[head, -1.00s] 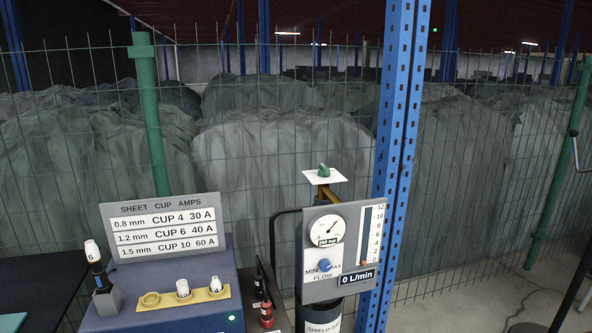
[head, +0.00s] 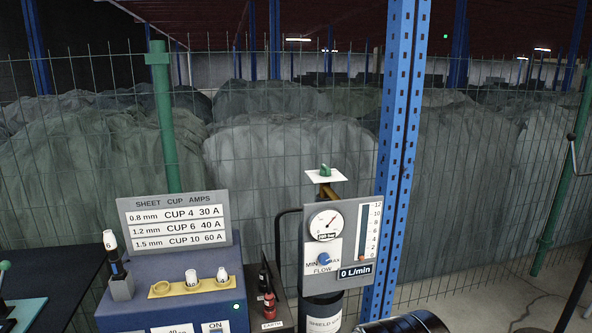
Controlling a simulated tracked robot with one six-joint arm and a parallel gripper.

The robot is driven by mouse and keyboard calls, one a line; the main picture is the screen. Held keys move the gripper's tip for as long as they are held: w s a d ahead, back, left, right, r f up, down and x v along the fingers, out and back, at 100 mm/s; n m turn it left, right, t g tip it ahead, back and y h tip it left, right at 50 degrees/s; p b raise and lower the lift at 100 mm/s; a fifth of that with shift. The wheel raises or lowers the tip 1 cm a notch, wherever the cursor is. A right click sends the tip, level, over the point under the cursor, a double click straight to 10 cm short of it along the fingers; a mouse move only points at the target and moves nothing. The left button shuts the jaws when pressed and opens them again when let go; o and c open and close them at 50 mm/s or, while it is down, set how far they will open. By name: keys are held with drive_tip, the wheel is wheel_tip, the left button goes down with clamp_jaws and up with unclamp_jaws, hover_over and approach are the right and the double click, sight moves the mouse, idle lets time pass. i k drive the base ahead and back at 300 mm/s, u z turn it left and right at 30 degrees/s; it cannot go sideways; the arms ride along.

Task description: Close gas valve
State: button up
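The gas valve looks to be the small green handle (head: 325,170) on a white square plate (head: 325,176), above a brass-coloured neck on top of the dark gas cylinder (head: 321,308). In front of the neck is a grey gauge panel (head: 366,283). Its round dial (head: 325,224) has a red needle pointing up and right. A blue flow knob (head: 324,259) sits between MIN and MAX, and the display (head: 356,271) reads 0 L/min. The handle is too small to tell whether the valve is open or shut. My gripper is not in view.
A blue power unit (head: 214,261) with a cup chart (head: 174,222) and a yellow cup rack (head: 207,289) stands left. A blue post (head: 398,150) rises right of the panel. A wire fence is behind. A dark shiny rounded shape (head: 405,323), perhaps mine, shows at the bottom.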

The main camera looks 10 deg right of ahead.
sight(324, 171)
drive_tip(key=u, duration=0.5)
drive_tip(key=i, duration=1)
drive_tip(key=u, duration=0.1)
